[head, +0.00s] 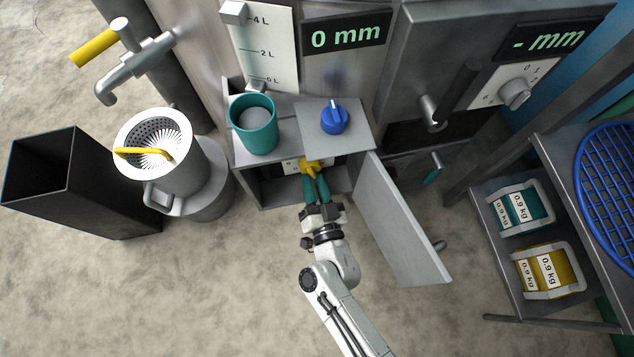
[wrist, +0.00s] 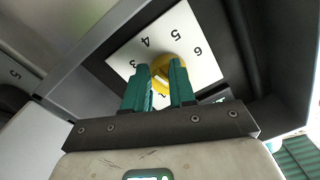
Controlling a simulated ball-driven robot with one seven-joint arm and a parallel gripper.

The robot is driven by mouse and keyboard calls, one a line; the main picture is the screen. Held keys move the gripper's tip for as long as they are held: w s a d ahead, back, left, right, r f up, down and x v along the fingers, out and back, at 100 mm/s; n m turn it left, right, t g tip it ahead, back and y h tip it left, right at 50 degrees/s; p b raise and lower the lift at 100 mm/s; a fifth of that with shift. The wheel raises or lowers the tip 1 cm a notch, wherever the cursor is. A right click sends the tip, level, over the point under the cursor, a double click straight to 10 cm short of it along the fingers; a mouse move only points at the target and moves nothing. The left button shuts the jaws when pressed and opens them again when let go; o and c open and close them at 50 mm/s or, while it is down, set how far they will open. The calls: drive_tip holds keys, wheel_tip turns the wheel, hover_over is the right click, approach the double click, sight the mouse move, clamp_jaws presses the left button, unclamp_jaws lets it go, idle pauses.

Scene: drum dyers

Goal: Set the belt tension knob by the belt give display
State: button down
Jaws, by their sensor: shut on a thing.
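The yellow belt tension knob (head: 311,167) sits on a white numbered dial plate inside an open low cabinet. In the wrist view the knob (wrist: 166,70) shows between my fingers, with 3, 4, 5 and 6 readable on the plate (wrist: 186,34); the lower part of the scale is mostly hidden. My gripper (head: 315,188) has teal fingers and is shut on the yellow knob. A display (head: 346,37) above the cabinet reads 0 mm. Another display (head: 548,43) at the right shows only a dash and mm. I cannot tell which one is the belt give display.
The cabinet door (head: 400,220) hangs open right of my arm. A teal cup (head: 254,139) and a blue knob (head: 334,118) are on the cabinet top. A white perforated drum (head: 168,165) stands left, and a shelf (head: 478,225) with weights stands right.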

sight(315, 174)
drive_tip(key=shift+w+a+r+m, duration=0.2)
drive_tip(key=shift+w+r+m, duration=0.3)
drive_tip(key=shift+w+r, duration=0.1)
drive_tip(key=shift+w+a+r+m, duration=0.2)
drive_tip(key=shift+w+r+m, duration=0.3)
drive_tip(key=shift+w+r, duration=0.1)
drive_tip(key=shift+b, duration=0.3)
drive_tip(key=shift+w+d+m, duration=0.1)
drive_tip(key=shift+d+m, duration=0.15)
drive_tip(key=shift+m, duration=0.15)
drive_tip(key=c, duration=1.1)
unclamp_jaws()
drive_tip(key=o, duration=0.3)
drive_tip(key=shift+s+d+f, duration=0.1)
drive_tip(key=shift+s, duration=0.3)
drive_tip(key=o, duration=0.4)
drive_tip(key=f+p+v, duration=0.2)
drive_tip(key=v, duration=1)
drive_tip(key=shift+s+a+p, duration=0.3)
drive_tip(key=shift+s+p, duration=0.05)
